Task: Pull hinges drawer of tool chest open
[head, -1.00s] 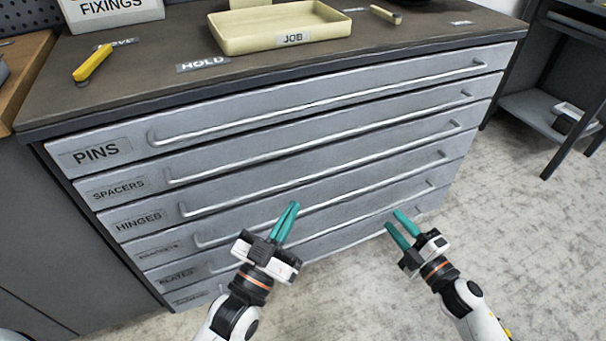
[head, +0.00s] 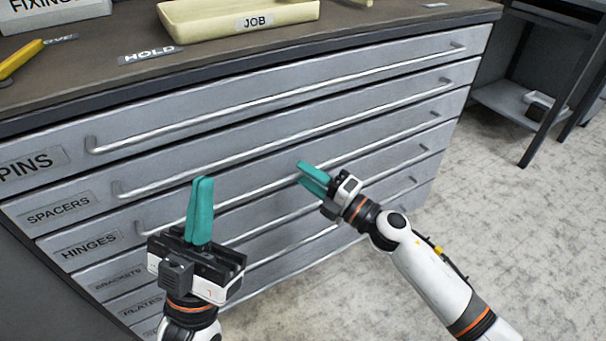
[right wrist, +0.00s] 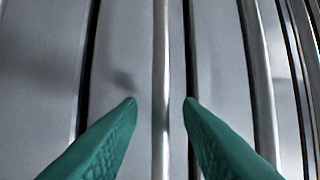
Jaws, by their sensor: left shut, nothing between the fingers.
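The grey tool chest has a stack of labelled drawers. The hinges drawer (head: 88,244) is third from the top and looks closed, flush with its neighbours. Its long bar handle (head: 385,136) runs across the front. My right gripper (head: 301,172) is open at about the middle of this handle. In the right wrist view a bar handle (right wrist: 160,60) runs between the two parted green fingertips (right wrist: 161,102); contact cannot be told. My left gripper (head: 202,182) is shut and empty, in front of the drawers towards the left, hiding part of the handles.
The pins drawer (head: 32,163) and spacers drawer (head: 60,207) are above, and the brackets drawer (head: 118,280) is below. A cream job tray (head: 215,27) is on the chest top. Open floor (head: 500,230) lies to the right, with a dark rack (head: 545,120) beyond.

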